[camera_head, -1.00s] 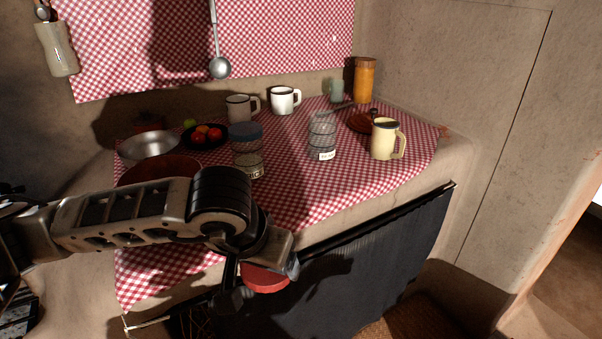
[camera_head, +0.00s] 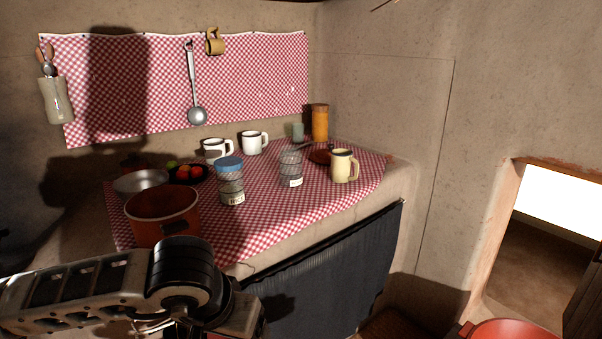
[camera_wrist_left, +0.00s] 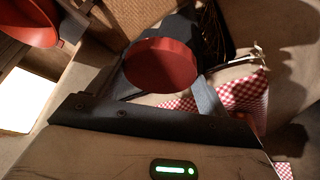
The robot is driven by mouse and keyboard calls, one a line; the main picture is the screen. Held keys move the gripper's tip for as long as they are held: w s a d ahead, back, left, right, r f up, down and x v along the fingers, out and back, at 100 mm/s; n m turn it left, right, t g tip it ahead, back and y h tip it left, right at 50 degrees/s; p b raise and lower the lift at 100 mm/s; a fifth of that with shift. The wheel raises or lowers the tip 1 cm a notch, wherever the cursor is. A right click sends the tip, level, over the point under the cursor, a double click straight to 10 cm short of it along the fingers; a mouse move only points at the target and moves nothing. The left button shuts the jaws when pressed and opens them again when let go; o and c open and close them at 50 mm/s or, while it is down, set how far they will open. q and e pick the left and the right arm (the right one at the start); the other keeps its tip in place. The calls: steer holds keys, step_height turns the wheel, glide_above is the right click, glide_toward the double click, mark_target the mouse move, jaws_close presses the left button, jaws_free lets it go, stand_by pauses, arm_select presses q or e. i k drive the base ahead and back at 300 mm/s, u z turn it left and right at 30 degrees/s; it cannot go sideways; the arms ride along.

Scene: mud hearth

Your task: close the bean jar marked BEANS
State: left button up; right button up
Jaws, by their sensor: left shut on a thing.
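My left gripper (camera_wrist_left: 160,75) is shut on a round red lid (camera_wrist_left: 160,65), seen flat-on in the wrist view. In the head view the gripper and lid are at the bottom edge, mostly cut off, in front of the counter. A clear glass jar (camera_head: 291,170) with a small white label stands upright on the checked cloth, with no lid seen on it. Its label is too small to read surely. A second jar (camera_head: 230,184) with a blue lid and a label like RICE stands to its left. The lid is well apart from both jars. My right gripper is not in view.
A red-brown pot (camera_head: 163,214) and metal bowl (camera_head: 141,184) stand left of the jars. A cream mug (camera_head: 344,167) is close right of the clear jar. White mugs (camera_head: 254,142) and an orange canister (camera_head: 320,123) are behind. The cloth in front of the clear jar is free.

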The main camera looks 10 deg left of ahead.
mark_target(290, 160)
steer(key=z, duration=0.9)
steer(key=i, duration=1.1)
steer(key=u, duration=1.9)
